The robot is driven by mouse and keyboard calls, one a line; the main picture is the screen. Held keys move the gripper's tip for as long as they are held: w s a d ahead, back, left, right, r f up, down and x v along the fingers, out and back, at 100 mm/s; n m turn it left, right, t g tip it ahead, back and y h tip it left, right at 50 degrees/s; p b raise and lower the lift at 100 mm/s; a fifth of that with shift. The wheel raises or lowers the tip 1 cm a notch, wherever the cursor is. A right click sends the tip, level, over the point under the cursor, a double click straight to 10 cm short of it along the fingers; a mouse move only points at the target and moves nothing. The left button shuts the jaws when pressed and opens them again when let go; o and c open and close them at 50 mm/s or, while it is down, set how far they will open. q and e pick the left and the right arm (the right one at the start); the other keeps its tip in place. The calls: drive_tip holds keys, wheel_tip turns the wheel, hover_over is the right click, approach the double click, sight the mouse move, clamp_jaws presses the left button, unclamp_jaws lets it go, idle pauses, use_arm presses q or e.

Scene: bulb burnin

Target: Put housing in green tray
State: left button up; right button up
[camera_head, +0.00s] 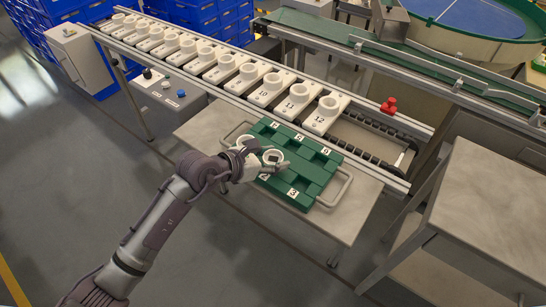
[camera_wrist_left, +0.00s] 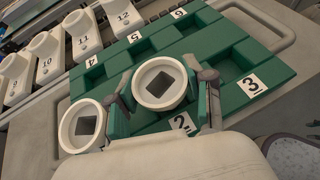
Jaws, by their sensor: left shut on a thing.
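The green tray (camera_head: 318,172) lies on the table with numbered compartments; it also fills the middle of the left wrist view (camera_wrist_left: 222,35). My left gripper (camera_head: 268,167) is shut on a white round housing (camera_head: 273,156) with a dark square opening. In the left wrist view the gripper's fingers (camera_wrist_left: 162,100) flank this housing (camera_wrist_left: 160,82), over the tray by label 2. I cannot tell whether it touches the compartment floor. A second white housing (camera_wrist_left: 84,126) sits to its left, at the tray's left end; its label is hidden. Compartments near labels 3, 4, 5 and 6 look empty.
A rack of numbered white fixtures (camera_head: 248,75) runs behind the tray, with labels 10, 11 and 12 nearest. Metal tray handles (camera_head: 340,188) stick out at the sides. A red knob (camera_head: 389,106) stands on the rail. A grey table (camera_head: 490,205) is at the right.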

use_arm(q)
drive_tip(key=o, duration=1)
drive_tip(key=shift+c, duration=0.2)
drive_tip(key=shift+r, duration=0.1)
drive_tip(key=v, duration=1.2)
